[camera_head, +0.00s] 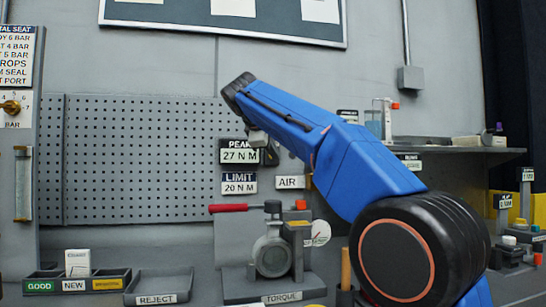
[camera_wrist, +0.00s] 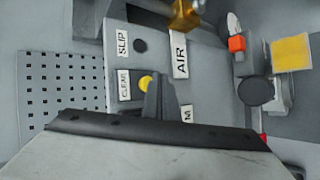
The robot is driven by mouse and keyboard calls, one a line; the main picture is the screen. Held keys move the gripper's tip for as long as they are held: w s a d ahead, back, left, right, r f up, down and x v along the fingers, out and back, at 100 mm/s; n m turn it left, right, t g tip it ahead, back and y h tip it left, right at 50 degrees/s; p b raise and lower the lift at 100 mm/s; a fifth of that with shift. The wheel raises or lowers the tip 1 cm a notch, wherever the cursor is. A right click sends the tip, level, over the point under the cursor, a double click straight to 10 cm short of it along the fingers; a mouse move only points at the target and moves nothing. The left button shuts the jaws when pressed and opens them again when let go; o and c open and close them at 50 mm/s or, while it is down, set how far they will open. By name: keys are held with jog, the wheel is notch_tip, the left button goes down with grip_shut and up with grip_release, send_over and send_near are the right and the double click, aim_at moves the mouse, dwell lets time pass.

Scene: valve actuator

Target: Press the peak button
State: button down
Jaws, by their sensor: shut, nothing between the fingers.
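The readout panel (camera_head: 238,156) on the back wall reads PEAK 27 N M, with part of the label behind my gripper. No button marked peak can be read in either view. The wrist view shows a yellow button (camera_wrist: 146,83) beside a label that seems to read CLEAR, and a dark button (camera_wrist: 140,46) beside a SLIP label. My gripper (camera_head: 259,139) is shut and empty near the right side of the PEAK panel. In the wrist view its fingertips (camera_wrist: 158,82) overlap the right edge of the yellow button; I cannot tell whether they touch it.
A LIMIT 20 N M sign (camera_head: 239,184) and an AIR label (camera_head: 290,182) sit below. The torque rig (camera_head: 272,255) with a red-handled lever (camera_head: 229,208) stands beneath. A pegboard (camera_head: 140,160) is on the left. Trays (camera_head: 158,284) lie at front left.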

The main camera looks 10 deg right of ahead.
jog(key=shift+w, duration=0.1)
jog(key=shift+w, duration=0.3)
jog(key=shift+w, duration=0.55)
dwell(1.2)
jog(key=shift+s, duration=1)
jog(key=shift+s, duration=2.5)
